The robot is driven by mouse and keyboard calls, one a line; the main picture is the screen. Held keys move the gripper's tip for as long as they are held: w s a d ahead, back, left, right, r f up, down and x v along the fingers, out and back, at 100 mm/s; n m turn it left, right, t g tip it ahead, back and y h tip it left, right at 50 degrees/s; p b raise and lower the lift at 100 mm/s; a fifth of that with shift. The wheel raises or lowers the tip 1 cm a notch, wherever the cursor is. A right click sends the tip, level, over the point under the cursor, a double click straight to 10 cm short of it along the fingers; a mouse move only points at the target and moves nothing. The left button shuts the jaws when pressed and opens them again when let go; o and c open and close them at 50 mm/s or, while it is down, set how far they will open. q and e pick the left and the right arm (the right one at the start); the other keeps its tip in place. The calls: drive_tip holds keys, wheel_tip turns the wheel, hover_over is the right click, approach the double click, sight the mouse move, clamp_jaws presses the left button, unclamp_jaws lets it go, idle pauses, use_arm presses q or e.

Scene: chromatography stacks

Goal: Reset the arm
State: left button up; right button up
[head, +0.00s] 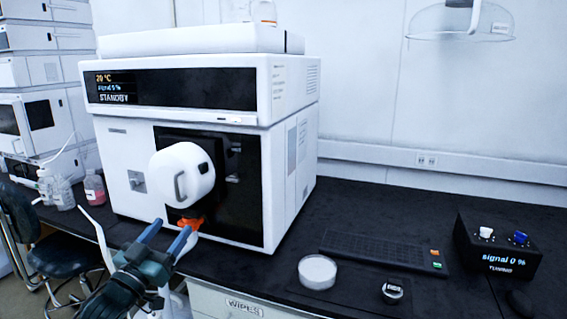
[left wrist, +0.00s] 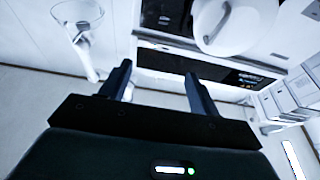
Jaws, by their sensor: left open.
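My left gripper (head: 167,236) reaches in from the lower left in the head view, in front of the white instrument (head: 130,150). Its two blue fingers are apart, with nothing seen between them. The fingertips are just below the white rounded housing (head: 183,172) on the instrument's front. An orange part (head: 190,223) under the housing lies close to one fingertip; I cannot tell if they touch. In the left wrist view, the open left gripper (left wrist: 158,72) also shows empty, with the housing (left wrist: 232,25) beyond it. My right gripper is not in view.
On the black bench are a white round dish (head: 317,271), a small round item (head: 392,291), a dark keyboard-like panel (head: 375,245) and a black box with knobs (head: 497,250). Bottles (head: 94,188) stand at left. A glass funnel-shaped hood (head: 460,20) hangs upper right. A stool (head: 65,255) stands lower left.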

use_arm(q)
drive_tip(key=s+d+f+n+g+y+p, duration=0.1)
drive_tip(key=s+d+f+g+y, duration=0.2)
drive_tip(key=s+f, duration=0.7)
drive_tip(key=s+d+f+g+p, duration=0.1)
drive_tip(key=s+d+f+g, duration=0.2)
drive_tip(key=s+d+f, duration=0.55)
drive_tip(key=s+f+g+y+p, duration=0.1)
drive_tip(key=s+f+g, duration=0.2)
drive_tip(key=s+f, duration=0.4)
drive_tip(key=s+a, duration=0.1)
drive_tip(key=s, duration=0.3)
drive_tip(key=shift+s+f+g, duration=0.15)
drive_tip(key=shift+f+g, duration=0.15)
drive_tip(key=shift+f, duration=0.05)
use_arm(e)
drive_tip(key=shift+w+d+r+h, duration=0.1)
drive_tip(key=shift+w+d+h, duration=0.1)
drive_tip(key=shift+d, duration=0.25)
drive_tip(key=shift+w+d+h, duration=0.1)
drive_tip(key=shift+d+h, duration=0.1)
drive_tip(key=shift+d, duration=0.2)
use_arm(q)
drive_tip(key=shift+c, duration=0.3)
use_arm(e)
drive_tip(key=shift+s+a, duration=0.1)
